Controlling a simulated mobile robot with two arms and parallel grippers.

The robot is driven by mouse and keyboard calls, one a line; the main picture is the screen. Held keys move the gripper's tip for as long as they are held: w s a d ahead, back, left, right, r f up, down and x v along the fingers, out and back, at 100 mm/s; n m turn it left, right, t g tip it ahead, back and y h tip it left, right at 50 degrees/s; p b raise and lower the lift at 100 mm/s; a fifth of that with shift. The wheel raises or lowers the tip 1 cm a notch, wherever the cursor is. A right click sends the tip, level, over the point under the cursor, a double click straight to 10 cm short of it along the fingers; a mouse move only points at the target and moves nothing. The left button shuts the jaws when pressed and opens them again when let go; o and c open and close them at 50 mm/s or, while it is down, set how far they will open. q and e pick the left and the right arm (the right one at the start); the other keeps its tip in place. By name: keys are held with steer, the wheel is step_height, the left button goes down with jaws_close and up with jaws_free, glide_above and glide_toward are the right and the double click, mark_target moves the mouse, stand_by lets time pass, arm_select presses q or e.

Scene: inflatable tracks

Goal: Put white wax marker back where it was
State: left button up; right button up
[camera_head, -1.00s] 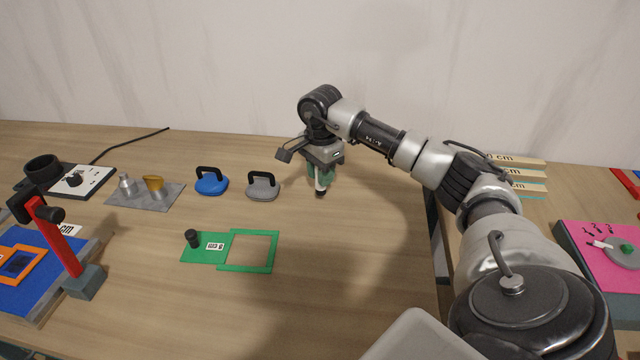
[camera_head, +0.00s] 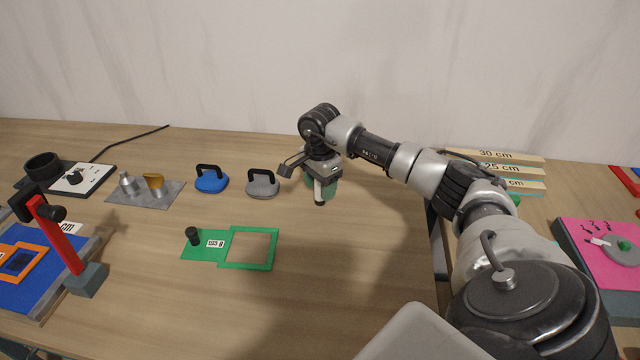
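My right gripper (camera_head: 320,192) is low over the table, right of the grey suction handle (camera_head: 262,184). A slim white piece with a dark lower end shows at its fingers, in front of a green piece. I cannot tell whether the white piece is the white wax marker or a finger, nor whether the green piece is held. The finger opening is hidden. I cannot make out the white wax marker for sure anywhere else. My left gripper is not in view.
A blue suction handle (camera_head: 211,180) and a green plate with a square frame (camera_head: 248,266) lie left of the gripper. A red lever (camera_head: 62,238) stands at the left. Labelled wooden strips (camera_head: 500,156) and a pink board (camera_head: 600,270) are at the right. The table's front middle is clear.

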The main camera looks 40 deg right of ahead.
steer(key=shift+r, duration=0.1)
step_height(320, 180, up, 12)
steer(key=shift+r+b, duration=0.1)
steer(key=shift+b, duration=0.35)
